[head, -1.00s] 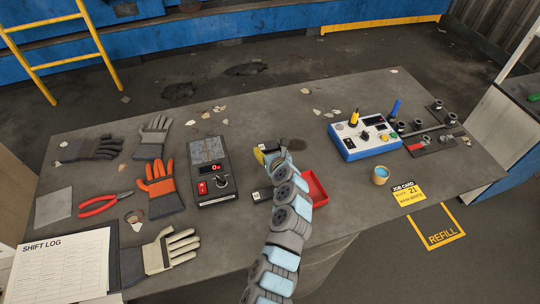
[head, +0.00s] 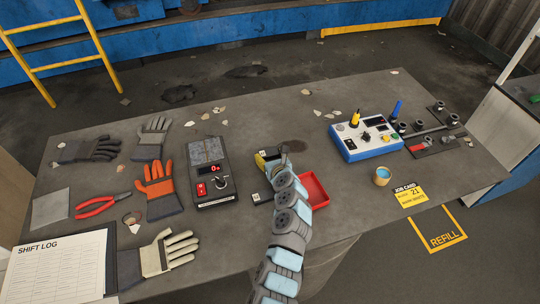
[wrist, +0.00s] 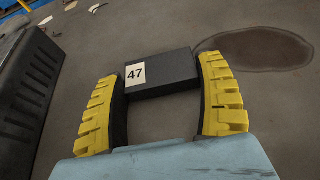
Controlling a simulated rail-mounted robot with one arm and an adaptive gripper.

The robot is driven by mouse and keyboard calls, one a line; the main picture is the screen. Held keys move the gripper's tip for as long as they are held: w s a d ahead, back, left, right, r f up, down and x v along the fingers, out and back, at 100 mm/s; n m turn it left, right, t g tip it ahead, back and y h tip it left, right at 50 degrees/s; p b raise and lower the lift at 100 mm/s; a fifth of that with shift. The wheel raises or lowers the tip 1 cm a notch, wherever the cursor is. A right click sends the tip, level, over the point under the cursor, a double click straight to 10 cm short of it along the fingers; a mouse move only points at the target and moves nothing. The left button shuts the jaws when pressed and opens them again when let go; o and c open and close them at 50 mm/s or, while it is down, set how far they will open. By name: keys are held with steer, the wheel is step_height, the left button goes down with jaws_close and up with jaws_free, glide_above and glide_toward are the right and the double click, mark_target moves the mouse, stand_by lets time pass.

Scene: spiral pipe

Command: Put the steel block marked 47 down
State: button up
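The steel block marked 47 (wrist: 163,76) is dark, with a white label at its left end in the wrist view. It lies between the yellow-padded fingertips of my gripper (wrist: 158,78), which appear to touch its two ends. In the head view my gripper (head: 269,160) is over the middle of the table, and the block's pale label (head: 262,153) shows at the fingertips. The arm hides much of the gripper there. I cannot tell whether the block's underside touches the table.
A red tray (head: 319,190) and another dark labelled block (head: 261,197) are close to my arm. A scale with a red readout (head: 208,170) stands to the left. A blue-white control box (head: 362,138) is to the right. The grey tabletop (head: 265,115) beyond my gripper is mostly clear.

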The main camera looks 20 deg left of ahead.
steer(key=o, duration=0.4)
steer(key=shift+r, duration=0.2)
steer(key=p+v, duration=0.2)
steer(key=v, duration=0.8)
steer(key=shift+s+d+r, duration=0.2)
steer(key=shift+s+r, duration=0.1)
steer(key=shift+s+d+r, duration=0.1)
steer(key=shift+s+d, duration=0.25)
steer(key=shift+s, duration=0.1)
